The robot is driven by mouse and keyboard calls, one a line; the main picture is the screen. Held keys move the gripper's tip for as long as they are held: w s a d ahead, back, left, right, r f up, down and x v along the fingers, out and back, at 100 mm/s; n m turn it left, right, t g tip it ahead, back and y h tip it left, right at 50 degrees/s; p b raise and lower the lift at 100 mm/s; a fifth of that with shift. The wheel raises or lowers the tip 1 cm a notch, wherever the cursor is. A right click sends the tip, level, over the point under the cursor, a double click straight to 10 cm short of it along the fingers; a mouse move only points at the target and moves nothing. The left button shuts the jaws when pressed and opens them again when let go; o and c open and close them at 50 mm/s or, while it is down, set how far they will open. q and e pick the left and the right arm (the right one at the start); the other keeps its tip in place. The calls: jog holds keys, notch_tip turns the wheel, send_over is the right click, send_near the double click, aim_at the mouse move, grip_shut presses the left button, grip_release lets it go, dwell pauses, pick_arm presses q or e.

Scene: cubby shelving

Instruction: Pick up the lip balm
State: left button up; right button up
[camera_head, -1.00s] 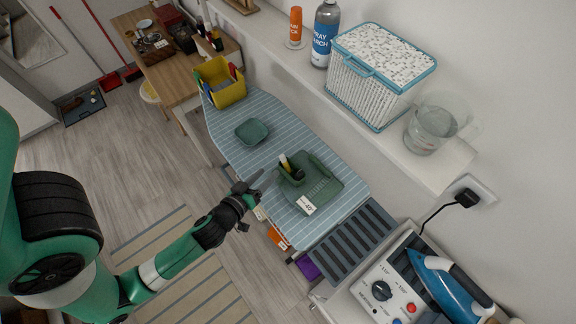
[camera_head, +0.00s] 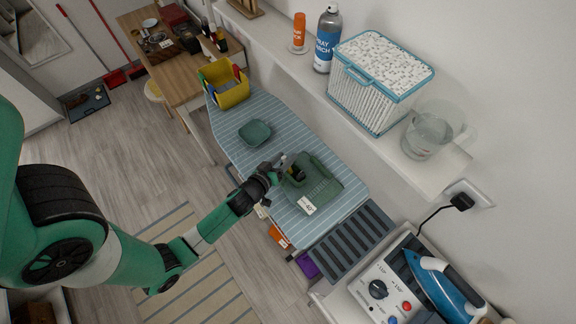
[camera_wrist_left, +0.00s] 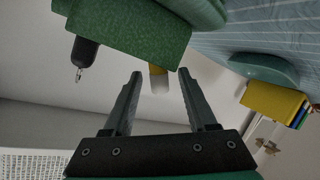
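The lip balm, a small stick with a yellow band and a pale end (camera_wrist_left: 158,80), stands out of the green organizer's cup (camera_wrist_left: 125,35) in the left wrist view. In the head view, the green organizer (camera_head: 322,188) sits on the striped ironing board, and my left gripper mostly hides the lip balm. My left gripper (camera_head: 281,165) is at the cup. In the left wrist view its two fingers (camera_wrist_left: 159,74) are apart, with the lip balm's pale end between their tips; I see no grip on it. My right gripper is out of view.
A black item (camera_wrist_left: 85,52) sticks out of the same cup beside the lip balm. A green dish (camera_head: 255,132) and a yellow bin (camera_head: 225,82) stand farther along the board (camera_head: 233,150). The wall shelf (camera_head: 390,155) holds a basket, bottles and a jug.

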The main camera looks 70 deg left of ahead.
pick_arm(q)
grip_shut()
jog(key=shift+r, duration=0.1)
jog(key=shift+r, duration=0.25)
notch_tip(320, 180, up, 2)
jog(key=shift+r+p, duration=0.1)
jog(key=shift+p, duration=0.65)
jog(key=s+d+r+b, duration=0.1)
jog(key=s+d+r, duration=0.8)
jog(key=s+r, duration=0.1)
jog(key=shift+d+b, duration=0.3)
